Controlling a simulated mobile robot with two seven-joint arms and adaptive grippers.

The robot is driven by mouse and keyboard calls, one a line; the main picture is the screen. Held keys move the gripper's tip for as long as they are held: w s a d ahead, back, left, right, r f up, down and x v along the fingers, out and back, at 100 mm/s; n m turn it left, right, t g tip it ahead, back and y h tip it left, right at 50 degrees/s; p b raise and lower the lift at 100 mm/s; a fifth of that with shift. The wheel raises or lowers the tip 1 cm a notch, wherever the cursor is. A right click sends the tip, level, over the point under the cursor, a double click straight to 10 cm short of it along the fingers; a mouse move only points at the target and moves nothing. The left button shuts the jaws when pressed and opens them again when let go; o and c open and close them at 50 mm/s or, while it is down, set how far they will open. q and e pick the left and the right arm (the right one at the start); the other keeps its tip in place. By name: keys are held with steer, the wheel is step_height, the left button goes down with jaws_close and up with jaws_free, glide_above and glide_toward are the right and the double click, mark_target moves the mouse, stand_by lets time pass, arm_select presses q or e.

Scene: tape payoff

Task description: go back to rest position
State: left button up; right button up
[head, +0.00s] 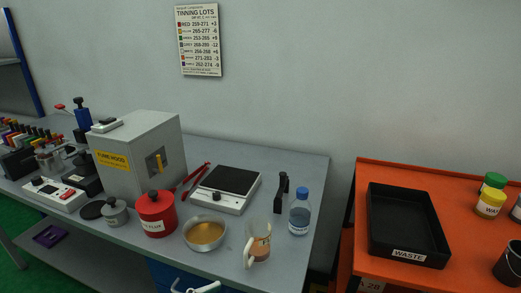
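Neither of my grippers shows in the head view, and I see no arm of mine in it. The grey workbench (300,165) stands in front of me. Nothing in view is held by a gripper.
The bench holds a fume hood box (140,160), red pot (156,213), metal bowl (205,232), hot plate (228,188), tan cup-like object (258,247) and blue-capped bottle (300,212). A black waste tray (405,225) lies on the orange table (450,180) at right, beyond a gap.

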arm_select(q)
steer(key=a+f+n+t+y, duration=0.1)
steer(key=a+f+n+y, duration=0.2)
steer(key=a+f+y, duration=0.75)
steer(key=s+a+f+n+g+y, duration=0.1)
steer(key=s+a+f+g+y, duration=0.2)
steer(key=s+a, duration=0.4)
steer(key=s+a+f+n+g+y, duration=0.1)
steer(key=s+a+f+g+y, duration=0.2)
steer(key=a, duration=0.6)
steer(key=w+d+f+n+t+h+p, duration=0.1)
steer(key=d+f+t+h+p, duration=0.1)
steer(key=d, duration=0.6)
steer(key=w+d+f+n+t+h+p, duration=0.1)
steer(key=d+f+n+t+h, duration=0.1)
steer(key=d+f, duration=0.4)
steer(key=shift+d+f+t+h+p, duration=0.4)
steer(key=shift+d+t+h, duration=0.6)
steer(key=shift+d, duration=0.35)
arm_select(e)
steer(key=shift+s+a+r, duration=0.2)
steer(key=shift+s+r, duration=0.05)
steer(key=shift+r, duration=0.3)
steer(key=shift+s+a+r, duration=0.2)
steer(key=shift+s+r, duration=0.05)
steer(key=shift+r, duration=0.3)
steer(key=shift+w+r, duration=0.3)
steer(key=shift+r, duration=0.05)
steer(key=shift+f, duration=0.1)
